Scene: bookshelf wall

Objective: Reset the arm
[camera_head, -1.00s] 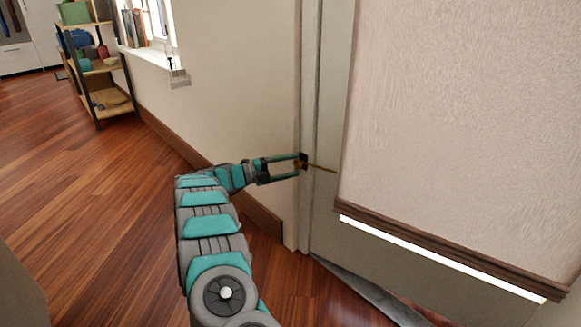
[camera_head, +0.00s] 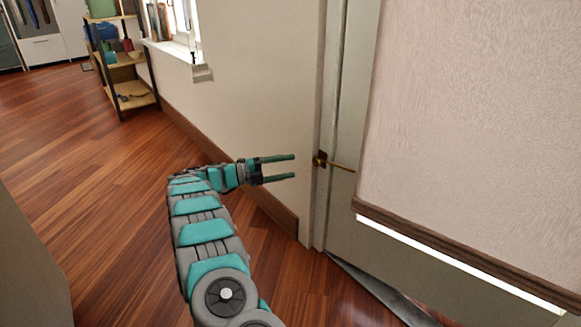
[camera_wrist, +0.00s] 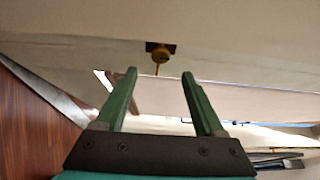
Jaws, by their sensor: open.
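My gripper (camera_head: 294,167) is open and empty in the head view, its two teal fingers pointing right toward the door handle. The brass door handle (camera_head: 320,160) sits at the left edge of the grey door (camera_head: 352,120), and a short gap separates it from the fingertips. In the wrist view, my gripper (camera_wrist: 160,80) shows both fingers spread apart with nothing between them. The handle (camera_wrist: 160,57) shows beyond the fingertips. My arm stretches up from the bottom of the head view, bent to the right at the wrist.
A beige wall (camera_head: 260,90) with a brown baseboard (camera_head: 225,155) runs behind my arm. A wooden shelf (camera_head: 130,88) with several items and a window sill (camera_head: 180,50) are at the upper left. The wooden floor (camera_head: 90,150) on the left is clear.

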